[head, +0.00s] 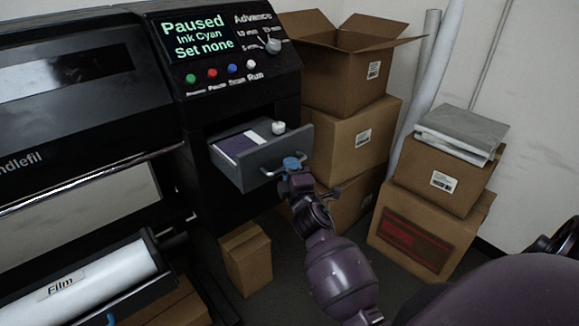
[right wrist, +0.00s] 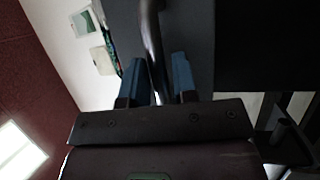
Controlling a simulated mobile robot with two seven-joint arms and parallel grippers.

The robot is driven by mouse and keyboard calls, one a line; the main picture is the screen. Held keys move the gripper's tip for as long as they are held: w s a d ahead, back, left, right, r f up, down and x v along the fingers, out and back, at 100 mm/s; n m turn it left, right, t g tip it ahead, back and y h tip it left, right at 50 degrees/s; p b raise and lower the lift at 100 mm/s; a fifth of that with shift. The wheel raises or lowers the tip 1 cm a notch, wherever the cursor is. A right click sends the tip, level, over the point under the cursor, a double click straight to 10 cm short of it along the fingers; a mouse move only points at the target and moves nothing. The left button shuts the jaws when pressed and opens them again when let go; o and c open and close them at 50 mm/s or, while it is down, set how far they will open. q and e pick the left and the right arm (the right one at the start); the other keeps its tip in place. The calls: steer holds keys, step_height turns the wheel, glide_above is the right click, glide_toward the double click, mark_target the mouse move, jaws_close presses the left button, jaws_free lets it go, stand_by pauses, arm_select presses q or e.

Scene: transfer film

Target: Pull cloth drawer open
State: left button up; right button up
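The cloth drawer (head: 240,172) is a grey drawer in the black machine. It stands pulled out, with its inside showing from above. A folded dark purple cloth (head: 232,147) with a white band lies in it, beside a small white round item (head: 278,128). My right gripper (head: 292,163) is at the metal handle (head: 268,172) on the drawer front. In the right wrist view, the handle bar (right wrist: 151,35) runs between the blue fingertips of the right gripper (right wrist: 160,80), which are close about it. My left gripper is not in view.
The machine's control panel (head: 222,47) reads "Paused". Stacked cardboard boxes (head: 345,140) stand close right of the drawer, and more boxes (head: 430,215) stand further right. A small box (head: 245,258) is on the floor below the drawer. A film roll (head: 85,280) is at lower left.

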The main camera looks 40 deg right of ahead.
steer(key=v, duration=0.9)
steer(key=shift+s+b, duration=0.35)
steer(key=shift+b, duration=0.05)
steer(key=shift+a, duration=0.1)
steer(key=s+a+f+m+g+y, duration=0.3)
steer(key=s+f+m, duration=0.3)
steer(key=s+f, duration=0.3)
steer(key=s+a+f+m+g+y, duration=0.3)
steer(key=s+f+m, duration=0.3)
steer(key=s+f, duration=0.3)
step_height(320, 180, down, 3)
steer(key=shift+a+r+g, duration=0.1)
steer(key=shift+a+g, duration=0.6)
steer(key=shift+g, duration=0.1)
